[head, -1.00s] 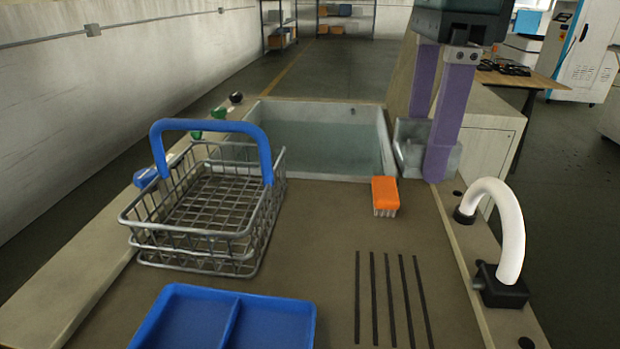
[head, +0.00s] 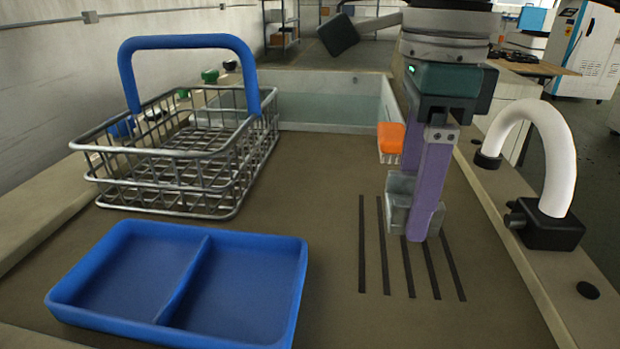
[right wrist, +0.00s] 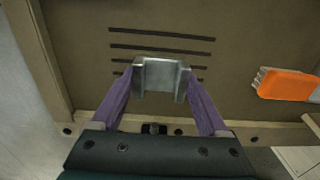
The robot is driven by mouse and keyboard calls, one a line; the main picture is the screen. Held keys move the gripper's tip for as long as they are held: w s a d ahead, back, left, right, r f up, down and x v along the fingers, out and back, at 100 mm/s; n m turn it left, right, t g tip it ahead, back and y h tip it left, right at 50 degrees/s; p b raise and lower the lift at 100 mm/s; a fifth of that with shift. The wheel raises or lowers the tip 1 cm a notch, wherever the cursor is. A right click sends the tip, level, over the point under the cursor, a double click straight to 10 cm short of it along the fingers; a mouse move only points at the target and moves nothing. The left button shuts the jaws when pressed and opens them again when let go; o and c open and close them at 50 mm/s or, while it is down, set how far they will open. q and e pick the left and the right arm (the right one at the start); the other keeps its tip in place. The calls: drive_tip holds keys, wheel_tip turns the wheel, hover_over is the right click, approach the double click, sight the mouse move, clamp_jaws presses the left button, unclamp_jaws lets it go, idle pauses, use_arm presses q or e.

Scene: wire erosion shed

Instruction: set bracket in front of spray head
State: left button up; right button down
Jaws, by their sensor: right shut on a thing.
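The bracket (head: 399,207) is a grey metal piece with upright side walls. My right gripper (head: 408,210) is shut on it, its purple fingers pointing down over the dark strips on the bench. The right wrist view shows the bracket (right wrist: 160,75) between both fingertips (right wrist: 159,82). I cannot tell whether the bracket touches the bench. The likely spray head (head: 540,150) is a white curved pipe on a black base at the right ledge, right of the bracket and apart from it. My left gripper is not in view.
An orange brush (head: 390,138) lies just behind the bracket; it also shows in the wrist view (right wrist: 288,85). A wire basket (head: 170,165) with a blue handle and a blue two-part tray (head: 302,262) stand left. Bench between tray and strips is clear.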

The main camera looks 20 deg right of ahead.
wheel_tip(320, 180, down, 3)
drive_tip(key=shift+f+b, duration=0.1)
drive_tip(key=shift+b, duration=0.65)
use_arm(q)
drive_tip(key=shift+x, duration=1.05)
use_arm(e)
drive_tip(key=shift+r, duration=0.2)
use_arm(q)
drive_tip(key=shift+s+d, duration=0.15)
use_arm(e)
drive_tip(key=shift+f, duration=0.15)
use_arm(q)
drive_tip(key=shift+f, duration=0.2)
use_arm(e)
unclamp_jaws()
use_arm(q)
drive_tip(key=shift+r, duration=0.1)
use_arm(e)
drive_tip(key=shift+r, duration=0.3)
use_arm(q)
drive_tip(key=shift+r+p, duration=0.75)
drive_tip(key=shift+p, duration=0.1)
use_arm(e)
wheel_tip(320, 180, up, 12)
drive_tip(key=shift+f, duration=0.15)
